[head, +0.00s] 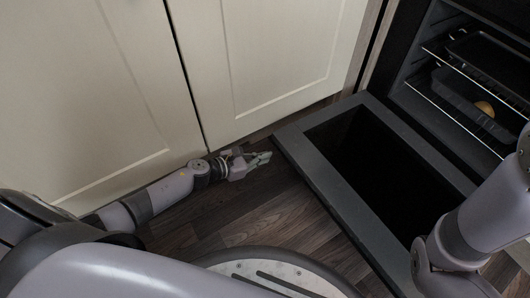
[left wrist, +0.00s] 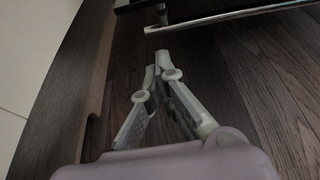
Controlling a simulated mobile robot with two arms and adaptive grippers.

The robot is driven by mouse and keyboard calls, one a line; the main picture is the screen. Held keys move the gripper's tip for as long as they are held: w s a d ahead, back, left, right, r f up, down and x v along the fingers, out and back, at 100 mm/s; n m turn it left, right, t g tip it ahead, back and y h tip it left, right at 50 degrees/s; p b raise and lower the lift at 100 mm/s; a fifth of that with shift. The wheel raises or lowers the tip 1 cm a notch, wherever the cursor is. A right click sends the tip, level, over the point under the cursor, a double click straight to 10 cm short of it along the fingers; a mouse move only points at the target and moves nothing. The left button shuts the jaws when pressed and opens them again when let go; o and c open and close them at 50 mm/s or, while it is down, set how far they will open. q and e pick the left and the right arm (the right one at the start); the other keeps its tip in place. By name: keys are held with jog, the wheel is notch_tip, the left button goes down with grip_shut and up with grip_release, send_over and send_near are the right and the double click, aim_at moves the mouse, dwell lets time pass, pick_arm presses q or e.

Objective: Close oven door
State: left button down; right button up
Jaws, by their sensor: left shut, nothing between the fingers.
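The oven door (head: 292,146) hangs open in the head view, folded down low over the floor, with a grey frame around a dark glass panel. The oven (head: 418,72) behind it is open, with wire racks inside. In the left wrist view my left gripper (left wrist: 156,72) points at a metal bar (left wrist: 240,18), apparently the door handle, with a visible gap between. My right arm reaches over the door's right side; its gripper is out of view.
Cream cabinet doors (head: 270,60) stand to the left of the oven, close to my left gripper. A dark tray (head: 462,100) with a round orange-brown item (head: 484,108) sits on an oven rack. Dark wood floor (head: 262,214) is clear between my base and the door.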

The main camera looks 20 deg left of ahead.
pick_arm(q)
jog(key=shift+w+d+r+p, duration=0.1)
jog(key=shift+w+r+p, duration=0.1)
jog(key=shift+r, duration=0.4)
jog(key=shift+w+d+r+p, duration=0.1)
jog(key=shift+r+p, duration=0.05)
jog(key=shift+r, duration=0.5)
jog(key=shift+w+d+r+p, duration=0.1)
jog(key=shift+w+r+p, duration=0.1)
jog(key=shift+r, duration=0.4)
